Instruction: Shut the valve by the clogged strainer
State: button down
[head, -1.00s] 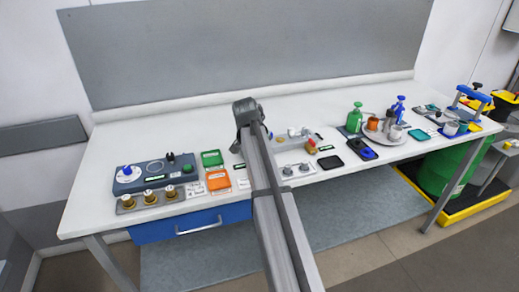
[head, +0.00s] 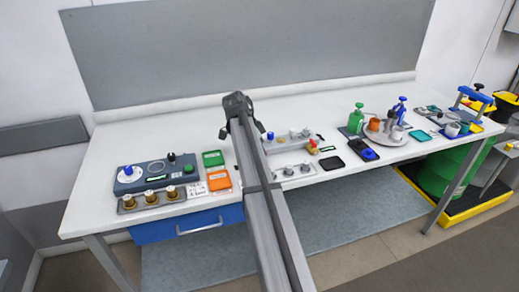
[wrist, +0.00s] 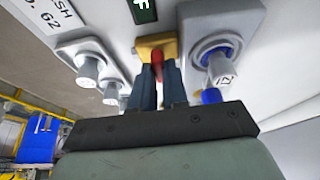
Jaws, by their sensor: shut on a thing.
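In the wrist view a red handle (wrist: 157,57) on a yellow base (wrist: 152,42) stands on a white panel (wrist: 275,15). My gripper (wrist: 158,75) has its two dark fingers close around the red handle, shut on it. To the right is a grey round fitting with a blue ring (wrist: 215,47) and a pale marked knob (wrist: 221,70). A blue part shows below it, partly hidden by my gripper. A red and yellow valve (head: 312,146) shows right of the arm. I cannot tell which strainer is clogged.
Grey knobs (wrist: 88,70) sit left of the gripper, near a partly cut-off label. In the head view, a grey panel with two knobs (head: 297,170) lies right of my arm. Green (head: 212,158) and orange (head: 219,181) trays lie left of it. The back of the table is clear.

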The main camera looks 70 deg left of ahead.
dwell(0.5)
jog(key=c, duration=1.1)
grip_release()
jog(key=shift+c, duration=0.2)
